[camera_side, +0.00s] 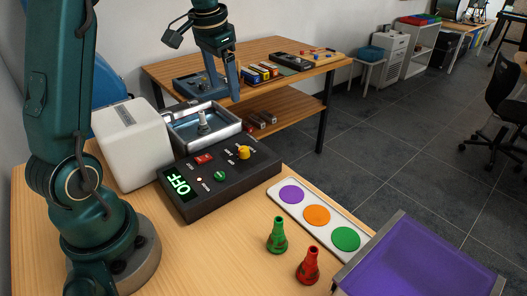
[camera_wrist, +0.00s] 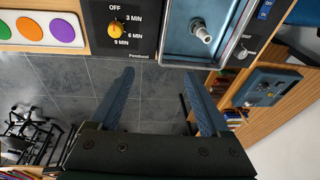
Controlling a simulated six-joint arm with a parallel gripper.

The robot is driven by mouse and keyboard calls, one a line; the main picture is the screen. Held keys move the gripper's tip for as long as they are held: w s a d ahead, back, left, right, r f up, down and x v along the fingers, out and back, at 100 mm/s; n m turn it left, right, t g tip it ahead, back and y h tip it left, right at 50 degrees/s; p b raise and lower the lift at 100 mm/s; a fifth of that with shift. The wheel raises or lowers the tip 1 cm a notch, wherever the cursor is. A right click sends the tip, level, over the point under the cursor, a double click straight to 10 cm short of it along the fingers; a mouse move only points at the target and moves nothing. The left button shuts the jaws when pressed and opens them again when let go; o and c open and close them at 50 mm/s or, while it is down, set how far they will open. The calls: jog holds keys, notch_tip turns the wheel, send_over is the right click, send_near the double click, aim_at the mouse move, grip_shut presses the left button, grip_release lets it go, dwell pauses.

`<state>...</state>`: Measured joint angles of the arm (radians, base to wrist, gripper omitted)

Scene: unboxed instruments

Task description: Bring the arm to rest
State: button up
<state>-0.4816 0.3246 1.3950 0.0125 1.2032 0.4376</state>
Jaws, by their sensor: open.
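My gripper (camera_side: 222,90) hangs in the air beyond the steel tank in the side view, its fingers pointing down. In the wrist view my gripper (camera_wrist: 159,74) has its two blue fingers apart, with nothing between them but the grey floor beyond. It touches nothing that I can see. The arm is raised and bent over the work.
A black control box (camera_side: 222,178) reads OFF, beside a white housing (camera_side: 133,143) and a steel tank (camera_side: 170,134) holding a metal piece (camera_side: 203,122). A green cone (camera_side: 277,236), a red cone (camera_side: 308,266), a three-dot plate (camera_side: 283,183) and a purple bin (camera_side: 420,262) stand nearer.

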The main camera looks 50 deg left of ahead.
jog(key=s+d+r+m+t, duration=0.1)
jog(key=s+d+r, duration=0.1)
jog(key=s+d, duration=0.3)
jog(key=s+d+r+m+t, duration=0.1)
jog(key=s+d+r+t, duration=0.15)
jog(key=d, duration=0.45)
jog(key=s+d+f+n+h, duration=0.1)
jog(key=s+d+f, duration=0.3)
jog(key=s, duration=0.4)
jog(key=shift+d+f+n, duration=0.15)
jog(key=shift+f+n, duration=0.15)
jog(key=shift+f, duration=0.5)
jog(key=shift+s, duration=0.1)
